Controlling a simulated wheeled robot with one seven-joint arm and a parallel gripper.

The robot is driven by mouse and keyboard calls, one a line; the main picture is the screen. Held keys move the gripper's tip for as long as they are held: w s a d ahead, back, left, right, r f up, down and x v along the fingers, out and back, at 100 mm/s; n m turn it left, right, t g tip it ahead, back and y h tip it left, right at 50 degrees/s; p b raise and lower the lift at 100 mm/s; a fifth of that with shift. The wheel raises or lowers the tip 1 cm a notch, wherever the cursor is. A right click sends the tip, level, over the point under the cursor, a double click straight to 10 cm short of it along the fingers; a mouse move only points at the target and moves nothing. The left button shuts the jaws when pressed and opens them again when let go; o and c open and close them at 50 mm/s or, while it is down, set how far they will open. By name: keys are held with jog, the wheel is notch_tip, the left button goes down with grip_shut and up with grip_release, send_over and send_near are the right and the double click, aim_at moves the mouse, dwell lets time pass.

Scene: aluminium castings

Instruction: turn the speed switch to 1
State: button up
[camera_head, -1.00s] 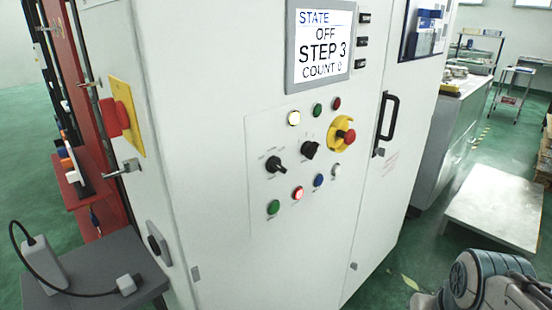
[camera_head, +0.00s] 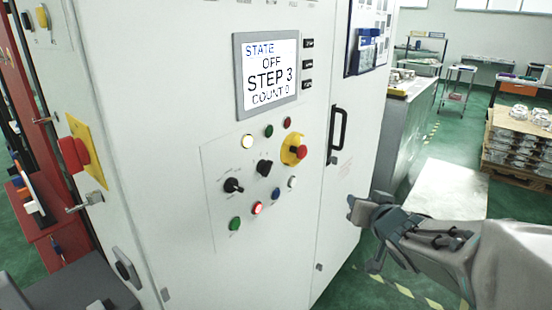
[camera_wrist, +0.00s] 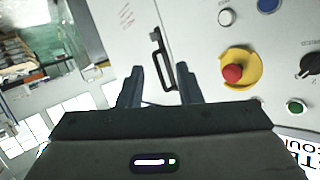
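The control panel (camera_head: 212,215) on the white cabinet carries two black rotary switches, a left one (camera_head: 233,186) and a right one (camera_head: 264,167). The display (camera_head: 267,75) reads STATE OFF, STEP 3, COUNT 0. My gripper (camera_head: 363,233) is to the right of the panel, apart from the switches. In the wrist view my gripper (camera_wrist: 162,88) has its fingers apart and nothing between them that it holds; the cabinet's black door handle shows beyond. One black switch (camera_wrist: 309,65) shows at the right edge there.
A red emergency button (camera_head: 302,152) on a yellow base sits right of the switches. Several lit or coloured buttons surround them. A black door handle (camera_head: 338,128) sticks out between panel and gripper. A yellow plate with a red knob (camera_head: 82,153) is on the cabinet's left side.

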jog(key=a+r+n+y+p, duration=0.2)
jog(key=a+r+y, duration=0.25)
jog(key=y, duration=0.25)
jog(key=n+g+y+p, duration=0.1)
jog(key=g+y, duration=0.2)
jog(key=y, duration=0.3)
send_near(270, 169)
jog(key=p+x, duration=0.2)
jog(key=x, duration=0.6)
jog(key=shift+w+a, duration=0.1)
jog(key=shift+a, duration=0.05)
grip_shut()
